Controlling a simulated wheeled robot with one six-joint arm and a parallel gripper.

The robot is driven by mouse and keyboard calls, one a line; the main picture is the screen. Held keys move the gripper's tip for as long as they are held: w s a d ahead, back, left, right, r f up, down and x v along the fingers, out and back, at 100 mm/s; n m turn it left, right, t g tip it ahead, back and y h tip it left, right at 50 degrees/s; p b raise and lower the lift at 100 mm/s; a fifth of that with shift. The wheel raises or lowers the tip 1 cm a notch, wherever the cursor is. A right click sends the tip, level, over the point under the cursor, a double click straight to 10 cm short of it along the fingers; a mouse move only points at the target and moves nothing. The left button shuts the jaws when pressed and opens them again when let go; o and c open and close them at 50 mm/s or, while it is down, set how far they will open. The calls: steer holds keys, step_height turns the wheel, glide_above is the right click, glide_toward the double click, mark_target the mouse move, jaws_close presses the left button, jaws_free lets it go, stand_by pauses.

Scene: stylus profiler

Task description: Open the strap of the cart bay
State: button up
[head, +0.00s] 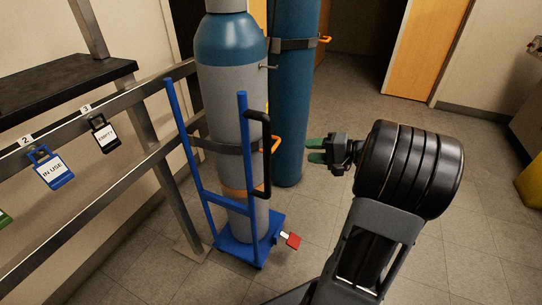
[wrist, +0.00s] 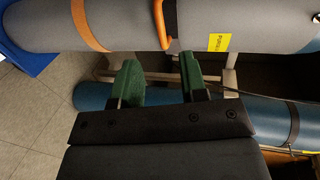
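A grey cylinder with a blue shoulder (head: 222,95) stands upright on a blue cart (head: 236,246). A dark strap (head: 220,147) runs around it, with an orange handle (head: 271,145) at its right side. In the wrist view the orange handle (wrist: 160,22) lies beyond my fingers, against the grey cylinder (wrist: 120,30). My gripper (head: 316,150) has green fingers, is open and empty, and stands to the right of the orange handle, apart from it. In the wrist view, the gap between my fingertips (wrist: 158,70) is clear.
A blue cylinder (head: 292,110) stands behind with its own strap (head: 292,45) and orange handle (head: 324,39). A metal rail (head: 100,115) at left carries tags, including a blue IN USE tag (head: 52,168).

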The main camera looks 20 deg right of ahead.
mark_target(274, 147)
steer(key=shift+t, duration=0.3)
steer(key=b+x, duration=0.1)
steer(key=x, duration=0.3)
steer(key=b+x, duration=0.1)
steer(key=x, duration=0.4)
steer(key=w+d+b+x, duration=0.1)
steer(key=x, duration=0.3)
steer(key=shift+w+f, duration=0.1)
steer(key=shift+f, duration=0.35)
steer(key=shift+c, duration=0.3)
jaws_close()
